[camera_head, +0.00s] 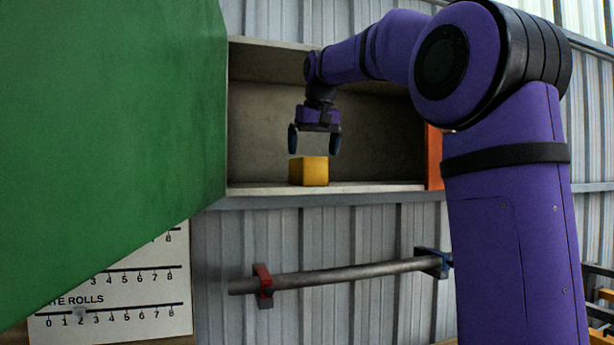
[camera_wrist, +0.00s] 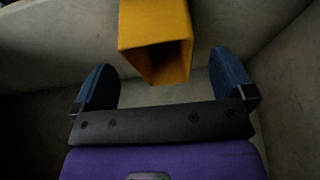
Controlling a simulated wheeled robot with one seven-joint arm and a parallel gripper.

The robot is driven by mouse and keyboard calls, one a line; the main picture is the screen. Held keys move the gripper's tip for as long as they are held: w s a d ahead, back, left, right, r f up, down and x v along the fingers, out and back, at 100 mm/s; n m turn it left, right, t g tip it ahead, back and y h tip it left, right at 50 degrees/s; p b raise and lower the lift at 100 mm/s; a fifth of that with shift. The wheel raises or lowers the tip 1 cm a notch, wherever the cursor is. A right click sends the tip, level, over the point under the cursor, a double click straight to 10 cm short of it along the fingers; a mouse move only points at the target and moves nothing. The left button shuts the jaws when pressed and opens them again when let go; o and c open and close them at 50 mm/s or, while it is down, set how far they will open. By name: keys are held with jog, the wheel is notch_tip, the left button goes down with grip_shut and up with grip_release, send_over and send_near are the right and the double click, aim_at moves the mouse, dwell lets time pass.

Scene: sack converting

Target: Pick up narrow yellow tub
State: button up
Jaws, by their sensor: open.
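The narrow yellow tub (camera_head: 309,171) stands upright on the floor of an open grey shelf box, near its front edge. My gripper (camera_head: 315,143) is just above the tub, pointing down, with its two dark fingers apart and nothing between them. In the wrist view the tub (camera_wrist: 155,24) shows at the top middle with its dark hollow opening visible. The gripper (camera_wrist: 163,88) shows below it, with one blue finger on each side. The tub lies beyond the gap between the fingers, and I see no contact.
The shelf box (camera_head: 375,187) has side walls, a back and a top panel close around my arm. An orange panel (camera_head: 434,157) is at its right end. A large green surface (camera_head: 110,120) fills the left. A metal bar (camera_head: 345,275) on brackets runs below.

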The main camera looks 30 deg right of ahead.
jog(key=shift+w+d, duration=0.25)
jog(key=shift+w, duration=0.5)
jog(key=shift+w+d, duration=0.25)
jog(key=shift+w, duration=0.45)
jog(key=shift+x, duration=2.45)
jog(key=shift+f, duration=0.3)
jog(key=c, duration=1)
jog(key=shift+o, duration=0.2)
